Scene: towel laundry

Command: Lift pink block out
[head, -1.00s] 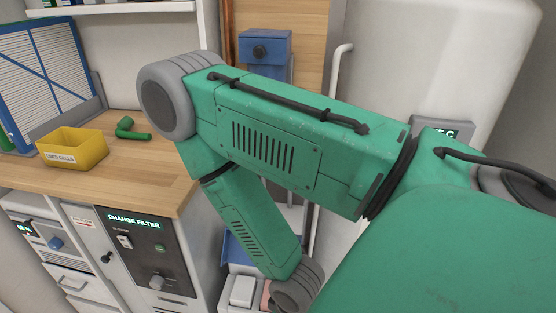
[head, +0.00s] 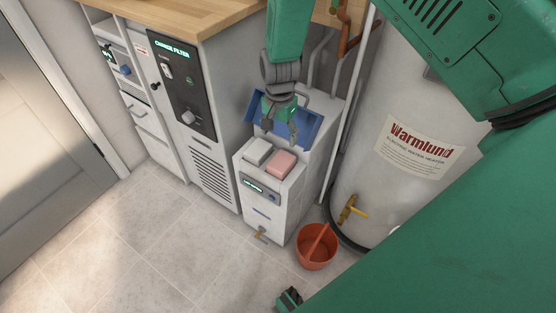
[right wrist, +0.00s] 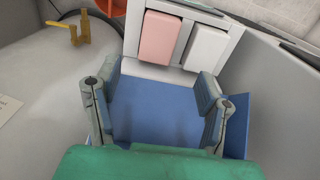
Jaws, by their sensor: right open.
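The pink block (head: 281,163) sits in the top of a small white appliance (head: 262,207), beside a white block (head: 258,151). The pink block also shows in the right wrist view (right wrist: 159,38), left of the white block there (right wrist: 207,47). My right gripper (head: 280,132) is open and empty, pointing down just behind the blocks, in front of the raised blue lid (head: 306,124). In the right wrist view, its two fingers (right wrist: 160,92) are spread wide over the blue surface, apart from the pink block.
An orange bucket (head: 316,247) stands on the floor by the appliance. A white water heater (head: 385,185) with a brass tap (head: 352,209) is on the right. A cabinet with a dark control panel (head: 181,85) is on the left. The tiled floor in front is open.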

